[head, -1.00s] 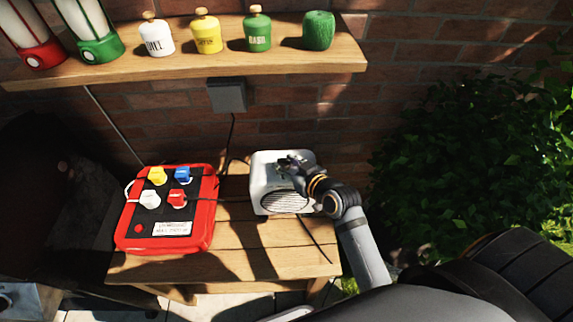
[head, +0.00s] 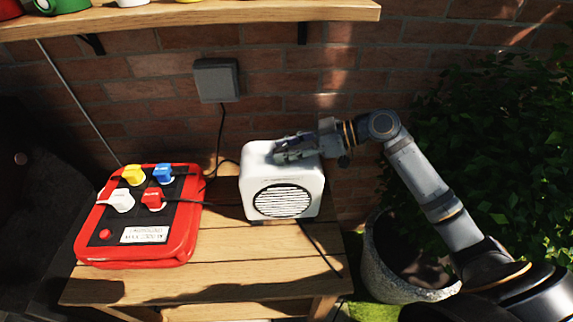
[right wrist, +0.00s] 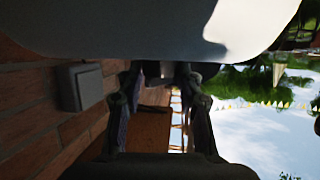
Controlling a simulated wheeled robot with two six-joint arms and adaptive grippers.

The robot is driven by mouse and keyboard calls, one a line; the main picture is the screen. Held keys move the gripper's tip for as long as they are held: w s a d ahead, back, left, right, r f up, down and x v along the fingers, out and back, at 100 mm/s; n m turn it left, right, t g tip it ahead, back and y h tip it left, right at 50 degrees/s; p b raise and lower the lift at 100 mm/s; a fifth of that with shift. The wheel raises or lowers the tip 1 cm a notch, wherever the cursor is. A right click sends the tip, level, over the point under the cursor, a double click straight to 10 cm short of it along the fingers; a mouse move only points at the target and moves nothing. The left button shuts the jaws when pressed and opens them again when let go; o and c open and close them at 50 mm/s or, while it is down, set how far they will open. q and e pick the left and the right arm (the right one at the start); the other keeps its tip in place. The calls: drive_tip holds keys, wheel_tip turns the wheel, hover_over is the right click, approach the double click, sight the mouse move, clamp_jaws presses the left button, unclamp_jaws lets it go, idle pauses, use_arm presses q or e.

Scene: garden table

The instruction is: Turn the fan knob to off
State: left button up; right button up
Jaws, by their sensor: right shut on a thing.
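The white box-shaped fan (head: 256,182) stands upright on the wooden table, its round slatted grille facing the front. My right gripper (head: 288,151) reaches in from the right and lies low over the fan's top. In the right wrist view its two fingers close on a small dark knob (right wrist: 165,72) at the fan's white casing (right wrist: 150,32). The knob's pointer and setting are hidden by the fingers. In the head view the knob cannot be made out. My left gripper is not in view.
A red panel (head: 130,255) with yellow, blue, white and red plugs lies left of the fan. A grey wall box (head: 216,80) has a cable running down. A shelf (head: 200,17) crosses above. A planter (head: 385,270) stands at the right. The table front is clear.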

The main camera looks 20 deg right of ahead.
drive_tip(key=n+g, duration=0.1)
drive_tip(key=n+g+b, duration=0.1)
drive_tip(key=n+g+y, duration=0.1)
drive_tip(key=shift+w+f+b, duration=0.1)
drive_tip(key=shift+w+b, duration=0.15)
drive_tip(key=shift+b, duration=0.15)
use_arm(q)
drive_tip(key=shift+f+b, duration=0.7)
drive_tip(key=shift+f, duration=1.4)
use_arm(e)
drive_tip(key=shift+w+n+g, duration=0.2)
drive_tip(key=shift+n+g, duration=1.8)
drive_tip(key=shift+g, duration=0.6)
drive_tip(key=shift+f, duration=0.1)
drive_tip(key=o, duration=1.1)
drive_tip(key=shift+o, duration=0.2)
